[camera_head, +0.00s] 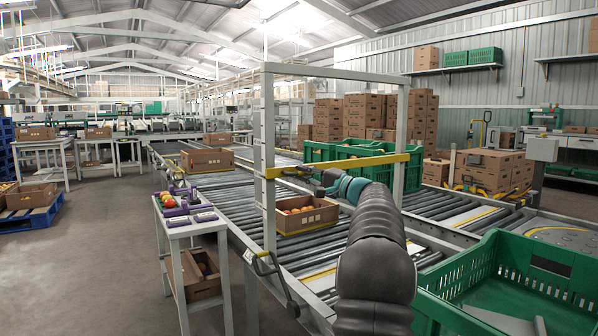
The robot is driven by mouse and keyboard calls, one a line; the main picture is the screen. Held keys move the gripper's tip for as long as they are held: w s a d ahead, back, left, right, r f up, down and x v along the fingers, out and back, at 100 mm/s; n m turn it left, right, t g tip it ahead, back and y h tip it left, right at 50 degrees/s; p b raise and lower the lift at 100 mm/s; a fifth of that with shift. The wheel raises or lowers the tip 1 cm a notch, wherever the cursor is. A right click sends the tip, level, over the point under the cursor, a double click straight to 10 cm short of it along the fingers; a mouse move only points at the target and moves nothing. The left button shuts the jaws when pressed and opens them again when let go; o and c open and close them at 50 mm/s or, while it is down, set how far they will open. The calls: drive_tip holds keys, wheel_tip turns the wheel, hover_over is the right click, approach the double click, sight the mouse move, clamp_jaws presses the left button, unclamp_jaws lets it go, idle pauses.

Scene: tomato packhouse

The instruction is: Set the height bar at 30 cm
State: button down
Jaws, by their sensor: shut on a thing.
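The yellow height bar (372,161) runs level across a grey upright frame (268,150) that stands over the roller conveyor. The left post carries scale marks, but they are too small to read. My gripper (303,175) is shut at the bar's left part, just right of the left post. Its dark fingers are small in this view, and the exact grip is hard to make out. My dark arm reaches up to it from the lower right.
A white side table (190,228) with purple items and tomatoes stands left of the conveyor. Green crates (349,150) are behind the bar, and a large green crate (480,265) is at the lower right. Another carton (207,160) lies farther up the line.

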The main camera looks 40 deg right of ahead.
drive_tip(key=c, duration=1.2)
unclamp_jaws()
drive_tip(key=v, duration=1.2)
